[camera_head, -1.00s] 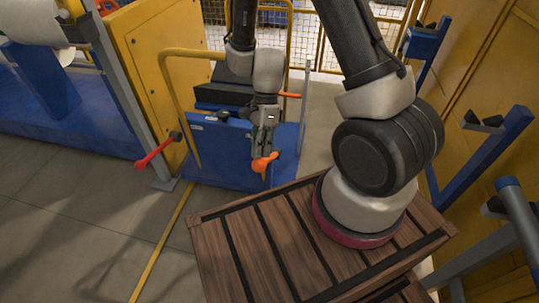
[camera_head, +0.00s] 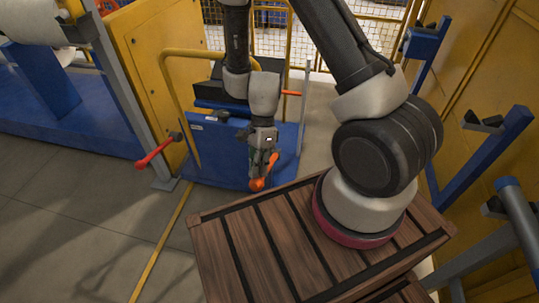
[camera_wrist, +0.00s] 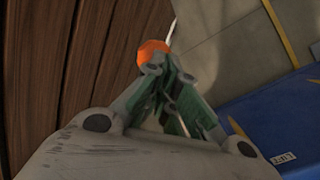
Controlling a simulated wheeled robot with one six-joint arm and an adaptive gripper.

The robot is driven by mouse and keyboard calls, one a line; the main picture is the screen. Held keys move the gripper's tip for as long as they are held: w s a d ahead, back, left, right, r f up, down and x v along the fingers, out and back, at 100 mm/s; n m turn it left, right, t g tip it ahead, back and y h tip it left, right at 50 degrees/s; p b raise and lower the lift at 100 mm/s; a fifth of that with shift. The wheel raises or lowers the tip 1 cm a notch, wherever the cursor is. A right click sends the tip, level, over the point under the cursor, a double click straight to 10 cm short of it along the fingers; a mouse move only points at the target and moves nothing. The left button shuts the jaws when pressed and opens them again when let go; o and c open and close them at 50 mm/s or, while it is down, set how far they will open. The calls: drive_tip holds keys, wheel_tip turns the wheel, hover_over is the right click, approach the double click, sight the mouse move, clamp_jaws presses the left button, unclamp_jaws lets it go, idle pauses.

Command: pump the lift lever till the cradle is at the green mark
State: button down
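The lift lever's orange end (camera_head: 257,184) shows at the tip of my gripper (camera_head: 262,172), low in front of the blue lift cart (camera_head: 215,146). In the wrist view the orange knob (camera_wrist: 153,48) sits at my fingertips (camera_wrist: 158,64), which are closed together at it. The dark cradle (camera_head: 213,91) is on top of the cart. An orange pointer (camera_head: 291,93) sticks out at its right beside a thin upright post (camera_head: 304,108). I cannot make out the green mark.
A wooden crate (camera_head: 285,245) stands in front, close to my gripper. A red-handled lever (camera_head: 154,153) is on a grey post at left. The cart's yellow handle rail (camera_head: 169,90) rises at its left. Blue brackets (camera_head: 483,155) stand at right.

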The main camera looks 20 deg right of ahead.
drive_tip(key=shift+s+a+f, duration=0.2)
drive_tip(key=shift+s+f, duration=0.05)
drive_tip(key=shift+f, duration=0.25)
drive_tip(key=shift+x, duration=3.2)
wheel_tip(320, 180, down, 5)
drive_tip(key=s, duration=0.1)
drive_tip(key=v, duration=1.8)
drive_tip(key=shift+w+a, duration=0.2)
drive_tip(key=shift+w, duration=0.1)
drive_tip(key=shift+r, duration=0.1)
